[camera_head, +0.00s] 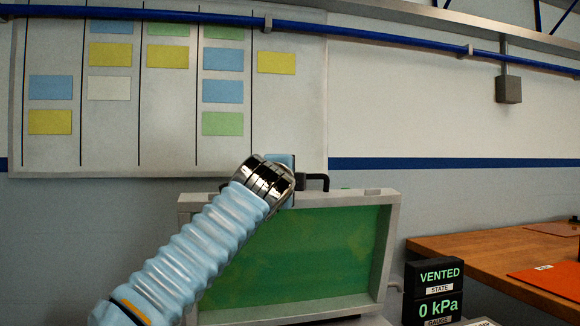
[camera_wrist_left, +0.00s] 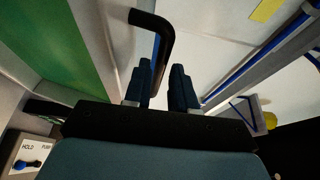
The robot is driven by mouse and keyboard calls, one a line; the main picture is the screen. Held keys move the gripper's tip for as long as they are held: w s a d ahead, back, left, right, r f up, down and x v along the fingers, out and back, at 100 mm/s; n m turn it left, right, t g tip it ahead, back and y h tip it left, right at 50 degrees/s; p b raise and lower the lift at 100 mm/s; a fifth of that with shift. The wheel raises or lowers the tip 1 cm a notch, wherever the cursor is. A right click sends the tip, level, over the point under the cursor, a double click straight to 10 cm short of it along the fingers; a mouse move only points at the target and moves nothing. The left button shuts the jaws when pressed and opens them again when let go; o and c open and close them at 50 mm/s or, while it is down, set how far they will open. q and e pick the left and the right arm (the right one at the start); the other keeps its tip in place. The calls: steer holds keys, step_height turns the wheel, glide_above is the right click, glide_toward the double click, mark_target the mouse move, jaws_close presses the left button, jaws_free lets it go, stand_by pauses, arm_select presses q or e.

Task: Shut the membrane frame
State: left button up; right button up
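The membrane frame (camera_head: 393,250) is a pale grey rectangular frame around a green membrane (camera_head: 320,255). It stands open, raised and facing me in the head view; it also shows at the left of the wrist view (camera_wrist_left: 92,35). A black bar handle (camera_head: 325,179) sits on its top edge and shows bent in the wrist view (camera_wrist_left: 160,35). My left gripper (camera_head: 290,180) is at the frame's top edge, largely hidden behind its own wrist. In the wrist view its dark fingers (camera_wrist_left: 160,85) lie either side of the handle; whether they press on it is unclear.
A black display (camera_head: 434,290) reading VENTED and 0 kPa stands right of the frame. A wooden bench (camera_head: 480,250) with an orange sheet (camera_head: 550,280) is at the right. A panel with a blue knob (camera_wrist_left: 27,164) shows low in the wrist view. A card board (camera_head: 170,90) hangs behind.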

arm_select(q)
steer(key=shift+w+d+p, duration=0.15)
steer(key=shift+w+p, duration=0.55)
steer(key=shift+w, duration=1.1)
jaws_close()
